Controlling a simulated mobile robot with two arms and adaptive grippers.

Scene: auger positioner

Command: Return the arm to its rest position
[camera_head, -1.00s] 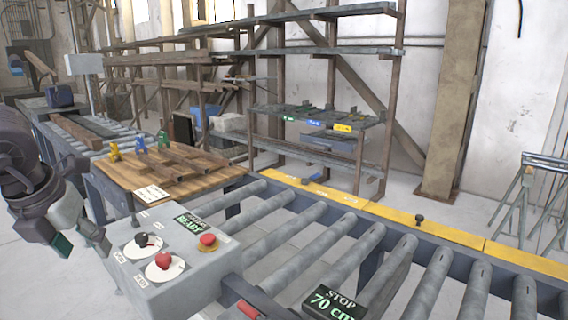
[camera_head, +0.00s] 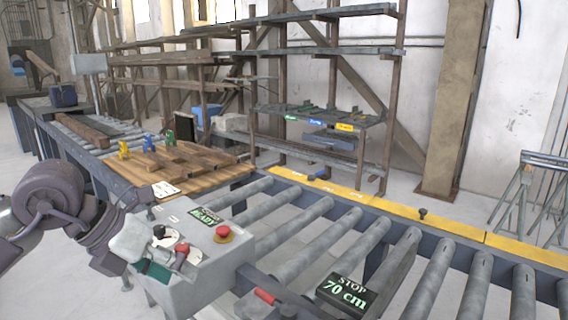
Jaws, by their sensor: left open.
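My left arm comes in from the left, and its open gripper (camera_head: 146,262) is at the front left side of the grey control box (camera_head: 205,278). The fingers have dark green pads and hold nothing that I can see. The box carries a black-knobbed lever (camera_head: 158,231), a red-knobbed lever (camera_head: 182,248) and a red push button (camera_head: 222,232). The fingers look close to the red-knobbed lever and partly cover its white plate; I cannot tell whether they touch it. A green display (camera_head: 207,217) on the box reads READY. My right gripper is not in view.
A roller conveyor (camera_head: 345,237) with a yellow rail (camera_head: 375,202) runs right of the box. A STOP display (camera_head: 345,292) reads 70 cm. A wooden table (camera_head: 120,170) with boards and several coloured clamps stands behind the box. Shelving (camera_head: 345,50) stands at the back.

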